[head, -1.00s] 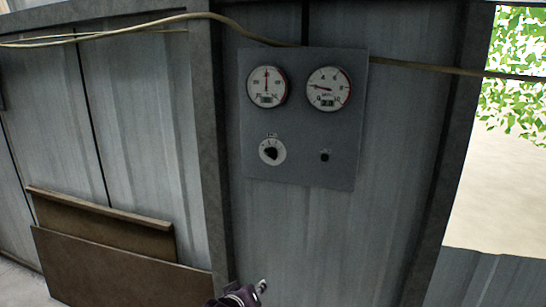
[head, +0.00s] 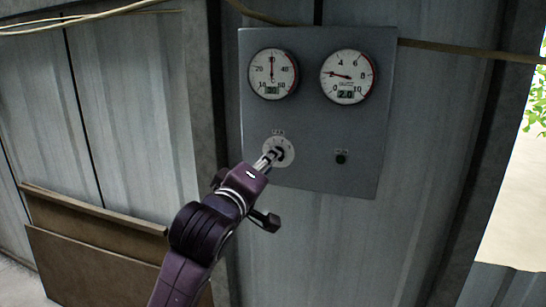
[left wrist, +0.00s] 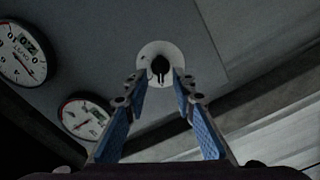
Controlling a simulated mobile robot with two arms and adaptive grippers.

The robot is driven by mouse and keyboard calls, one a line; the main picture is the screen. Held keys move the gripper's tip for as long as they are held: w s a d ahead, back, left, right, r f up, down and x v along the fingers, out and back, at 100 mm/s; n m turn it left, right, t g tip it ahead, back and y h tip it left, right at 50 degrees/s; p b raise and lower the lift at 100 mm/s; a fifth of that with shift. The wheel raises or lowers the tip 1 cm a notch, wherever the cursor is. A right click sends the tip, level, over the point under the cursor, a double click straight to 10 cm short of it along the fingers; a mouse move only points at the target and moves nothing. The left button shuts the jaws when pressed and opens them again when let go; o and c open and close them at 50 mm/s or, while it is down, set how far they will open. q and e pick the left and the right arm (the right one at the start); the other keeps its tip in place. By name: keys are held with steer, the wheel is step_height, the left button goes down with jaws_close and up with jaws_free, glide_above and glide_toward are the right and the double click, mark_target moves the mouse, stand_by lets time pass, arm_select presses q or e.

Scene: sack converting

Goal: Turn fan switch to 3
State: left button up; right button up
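The fan switch is a black knob on a round white dial (head: 289,156), low on the left of a grey panel (head: 310,120). In the left wrist view the knob (left wrist: 160,66) shows against the dial, with its narrow end pointing down in that picture. I cannot read which number it points to. My left gripper (head: 274,154) is at the dial and hides part of the knob. In the left wrist view its blue-padded fingers (left wrist: 160,78) are apart, one on each side of the knob. I cannot tell whether they touch it. My right gripper is not in view.
Two round gauges, left (head: 273,74) and right (head: 346,77), sit above the switch. A small black button (head: 341,157) is to its right. A cable (head: 470,52) runs along the wall. Brown boards (head: 95,265) lean at lower left.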

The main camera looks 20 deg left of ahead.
arm_select(q)
steer(key=shift+w, duration=1.75)
steer(key=shift+c, duration=0.6)
jaws_close()
